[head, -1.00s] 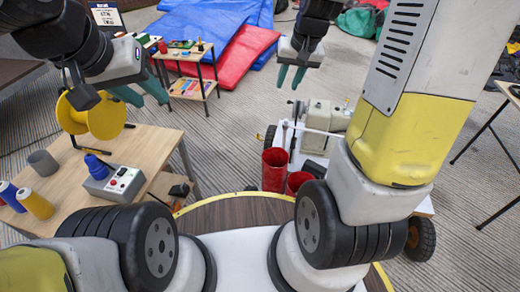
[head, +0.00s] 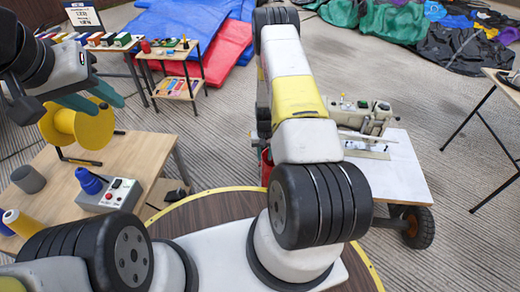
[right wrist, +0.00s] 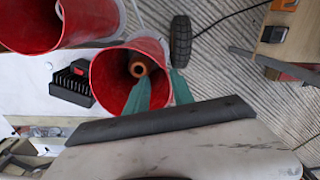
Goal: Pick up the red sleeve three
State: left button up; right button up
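Two red open-topped, cup-like containers show in the right wrist view, one at upper left (right wrist: 45,25) and one in the middle (right wrist: 112,82). I cannot tell which, if either, is sleeve three. A small orange ring-ended piece (right wrist: 139,67) is inside the middle one. My right gripper (right wrist: 160,92) has its teal fingers apart at the middle container: one overlaps its opening, the other lies by its right wall. Contact is unclear. In the head view my right arm hides that gripper and most of the red (head: 266,166). My left gripper (head: 92,98) is open and empty, above the yellow reel.
A white cart (head: 395,165) carries a sewing-machine-like device (head: 360,118). The wooden table (head: 140,150) at left holds a yellow reel (head: 80,128), a control box (head: 112,197), a grey cup (head: 28,179) and cones. Fabric heaps (head: 450,55) lie behind.

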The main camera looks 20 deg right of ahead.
notch_tip(320, 180, down, 8)
jog(key=shift+w+a, duration=0.25)
jog(key=shift+a, duration=0.15)
jog(key=shift+r, duration=0.1)
grip_shut()
dwell(1.2)
